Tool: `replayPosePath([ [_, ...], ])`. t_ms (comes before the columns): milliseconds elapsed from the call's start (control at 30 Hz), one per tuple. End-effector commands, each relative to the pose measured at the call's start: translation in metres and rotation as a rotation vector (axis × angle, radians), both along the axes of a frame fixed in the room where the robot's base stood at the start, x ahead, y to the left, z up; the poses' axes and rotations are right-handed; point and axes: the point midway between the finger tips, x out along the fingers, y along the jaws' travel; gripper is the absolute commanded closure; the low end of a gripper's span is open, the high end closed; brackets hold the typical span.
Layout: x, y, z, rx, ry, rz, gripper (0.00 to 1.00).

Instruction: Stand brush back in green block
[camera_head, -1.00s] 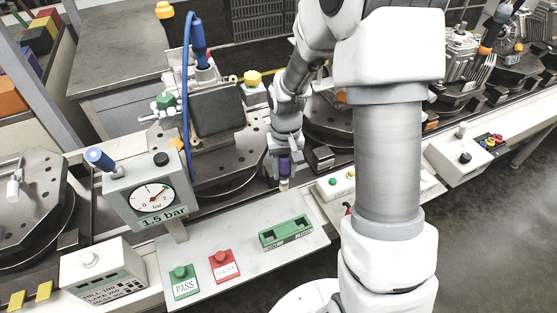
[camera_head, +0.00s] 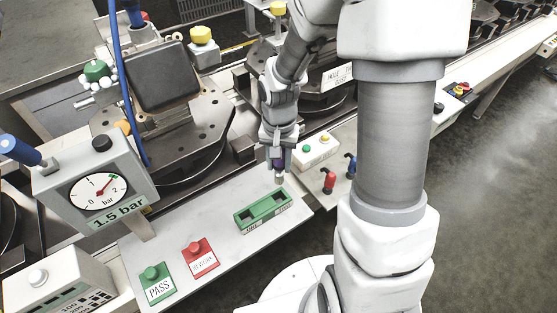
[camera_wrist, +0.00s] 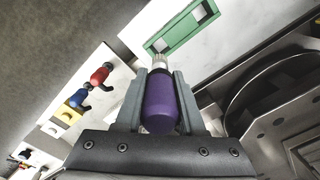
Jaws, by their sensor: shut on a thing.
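My gripper (camera_head: 278,158) is shut on the brush (camera_wrist: 161,102), which has a purple handle and a pale tip. In the head view the brush (camera_head: 278,168) hangs tip down from the fingers, above the table just behind the green block. The brush appears apart from the block.
A green PASS button (camera_head: 152,273) and a red button (camera_head: 197,248) sit left of the block on the table (camera_head: 215,285). A pressure gauge (camera_head: 98,190) stands at the left. Red (camera_head: 328,181) and blue (camera_head: 350,166) handled items are right of the gripper.

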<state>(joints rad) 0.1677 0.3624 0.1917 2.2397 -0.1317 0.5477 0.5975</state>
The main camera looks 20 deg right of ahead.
Motion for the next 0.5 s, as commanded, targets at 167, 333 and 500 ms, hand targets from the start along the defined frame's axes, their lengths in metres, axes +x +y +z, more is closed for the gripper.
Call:
replayPosePath([
  [167,0.0,0.0,0.0,0.0,-0.001,0.002,1.0],
  [333,0.0,0.0,-0.005,0.0,0.0,0.002,1.0],
  [500,0.0,0.0,-0.018,0.0,0.0,0.002,1.0],
])
